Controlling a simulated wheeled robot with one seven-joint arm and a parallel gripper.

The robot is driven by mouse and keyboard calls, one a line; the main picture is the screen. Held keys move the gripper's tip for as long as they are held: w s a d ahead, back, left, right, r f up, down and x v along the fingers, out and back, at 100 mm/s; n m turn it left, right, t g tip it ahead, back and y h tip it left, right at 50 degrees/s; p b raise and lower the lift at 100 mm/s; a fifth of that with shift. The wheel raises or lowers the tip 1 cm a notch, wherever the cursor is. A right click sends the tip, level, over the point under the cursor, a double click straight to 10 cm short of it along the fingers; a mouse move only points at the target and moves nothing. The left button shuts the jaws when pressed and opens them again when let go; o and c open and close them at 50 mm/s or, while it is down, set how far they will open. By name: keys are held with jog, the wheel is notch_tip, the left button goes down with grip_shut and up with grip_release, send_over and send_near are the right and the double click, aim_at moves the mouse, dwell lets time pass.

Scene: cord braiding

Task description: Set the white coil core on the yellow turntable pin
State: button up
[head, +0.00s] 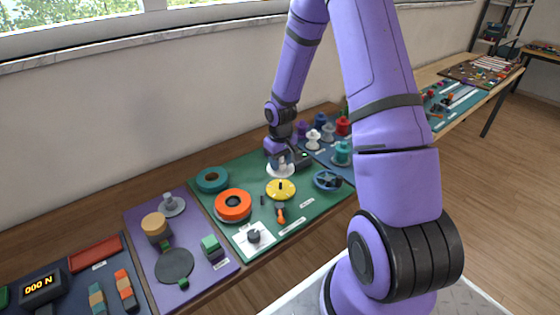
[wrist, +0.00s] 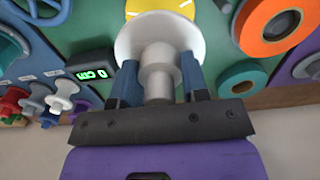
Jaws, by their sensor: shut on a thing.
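The white coil core (wrist: 159,58) is a spool shape with a wide flange. My gripper (wrist: 160,82) is shut on it, with a blue finger on each side of its narrower body. In the head view my gripper (head: 280,158) and the white core (head: 281,171) are just behind the yellow turntable (head: 273,190), seemingly above the green board. The turntable's short dark pin (head: 281,185) stands bare in the head view. In the wrist view the yellow turntable (wrist: 183,7) shows partly beyond the core, which hides the pin.
An orange ring spool (head: 233,204) and a teal ring (head: 212,180) lie left of the turntable. A blue wheel (head: 327,180) is to its right, and an orange-handled tool (head: 281,214) lies in front. Several coloured spools (head: 342,153) stand on the blue board at the back right.

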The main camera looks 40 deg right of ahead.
aim_at(281, 172)
jog(key=shift+f, duration=2.35)
jog(key=shift+f, duration=0.15)
jog(key=shift+f, duration=1)
jog(key=shift+f, duration=0.8)
jog(key=o, duration=1)
jog(key=shift+c, duration=0.2)
jog(key=shift+r, duration=4)
